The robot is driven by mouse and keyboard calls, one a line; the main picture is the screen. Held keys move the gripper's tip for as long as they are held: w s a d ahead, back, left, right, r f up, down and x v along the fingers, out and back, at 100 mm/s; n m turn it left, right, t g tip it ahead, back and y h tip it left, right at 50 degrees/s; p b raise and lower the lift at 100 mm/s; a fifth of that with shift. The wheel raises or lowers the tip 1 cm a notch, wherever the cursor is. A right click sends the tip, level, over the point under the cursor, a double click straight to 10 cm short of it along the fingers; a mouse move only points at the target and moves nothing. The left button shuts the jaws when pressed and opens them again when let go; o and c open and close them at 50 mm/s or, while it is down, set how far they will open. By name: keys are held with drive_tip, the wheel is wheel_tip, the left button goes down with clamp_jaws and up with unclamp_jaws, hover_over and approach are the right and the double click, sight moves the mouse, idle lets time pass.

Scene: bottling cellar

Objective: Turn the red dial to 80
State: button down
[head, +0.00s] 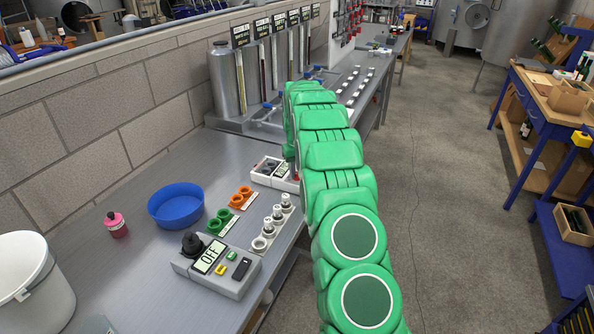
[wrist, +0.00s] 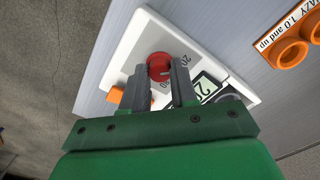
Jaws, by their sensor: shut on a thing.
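The red dial (wrist: 159,64) sits on a white panel (wrist: 140,38) in the wrist view. Printed scale numbers show around it, partly covered. My gripper (wrist: 160,72) is over the panel with its two grey fingers closed on either side of the dial. A pale green display (wrist: 205,87) on the panel shows a figure starting with 2; the rest is hidden by a finger. In the head view the white panel (head: 262,178) lies on the steel bench, with a bit of the red dial (head: 296,177) beside my green arm, which hides the gripper.
An orange part (wrist: 115,95) sits on the panel near the dial. A grey control box reading OFF (head: 222,272), orange cups (head: 240,197), green cups (head: 220,221) and a blue bowl (head: 176,206) stand nearby. The floor right of the bench is clear.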

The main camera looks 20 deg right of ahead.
drive_tip(key=shift+a+m, duration=0.1)
drive_tip(key=shift+m, duration=0.3)
drive_tip(key=m, duration=0.3)
drive_tip(key=shift+m, duration=0.4)
drive_tip(key=m, duration=0.3)
drive_tip(key=shift+m, duration=0.4)
drive_tip(key=m, duration=0.4)
drive_tip(key=shift+m, duration=2.1)
drive_tip(key=c, duration=0.9)
unclamp_jaws()
